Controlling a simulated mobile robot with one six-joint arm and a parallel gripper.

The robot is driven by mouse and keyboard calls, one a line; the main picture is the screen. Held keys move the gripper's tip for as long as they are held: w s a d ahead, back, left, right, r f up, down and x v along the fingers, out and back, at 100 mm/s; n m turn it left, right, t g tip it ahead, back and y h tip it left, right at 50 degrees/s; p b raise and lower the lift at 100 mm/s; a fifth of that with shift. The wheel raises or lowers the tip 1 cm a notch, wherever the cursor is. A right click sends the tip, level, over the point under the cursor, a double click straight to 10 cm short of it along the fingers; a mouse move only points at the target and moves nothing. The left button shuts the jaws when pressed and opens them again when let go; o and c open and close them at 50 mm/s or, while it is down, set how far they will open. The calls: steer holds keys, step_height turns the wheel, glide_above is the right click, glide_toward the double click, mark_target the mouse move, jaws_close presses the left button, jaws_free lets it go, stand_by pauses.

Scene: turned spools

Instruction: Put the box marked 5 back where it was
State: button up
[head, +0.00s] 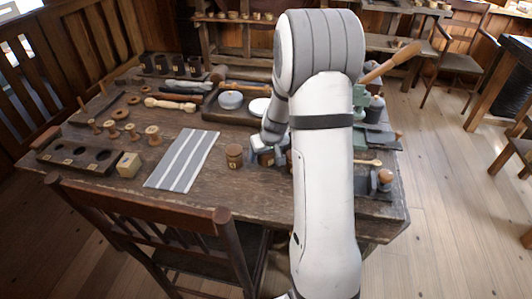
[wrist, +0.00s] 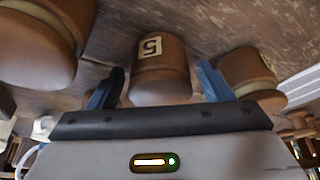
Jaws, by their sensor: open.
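The box marked 5 (wrist: 160,72) is a round brown wooden box with a pale label, in the middle of the wrist view. My gripper (wrist: 160,66) is open, with one blue finger on each side of that box. I cannot tell whether the fingers touch it. In the head view my gripper (head: 262,146) is low over the table's near side, partly hidden by my arm. A similar round box (head: 234,156) stands just left of it; its label is too small to read.
Similar round boxes flank the box at the left (wrist: 38,40) and right (wrist: 247,70) of the wrist view. A striped grey mat (head: 182,160), a pale block (head: 128,165) and a dark holed rack (head: 75,160) lie left on the table. A chair (head: 150,215) stands in front.

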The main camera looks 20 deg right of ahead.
steer(key=p+v, duration=0.1)
steer(key=v, duration=1.1)
steer(key=s+a+r, duration=0.2)
steer(key=s+a, duration=0.2)
steer(key=s, duration=0.3)
steer(key=s+a+r+g, duration=0.1)
steer(key=s+a+r, duration=0.1)
steer(key=s, duration=0.6)
steer(key=s+a+r+g, duration=0.1)
steer(key=s+a+r, duration=0.2)
steer(key=s+a, duration=0.2)
steer(key=s, duration=0.2)
steer(key=shift+s+a, duration=0.3)
steer(key=shift+s, duration=0.1)
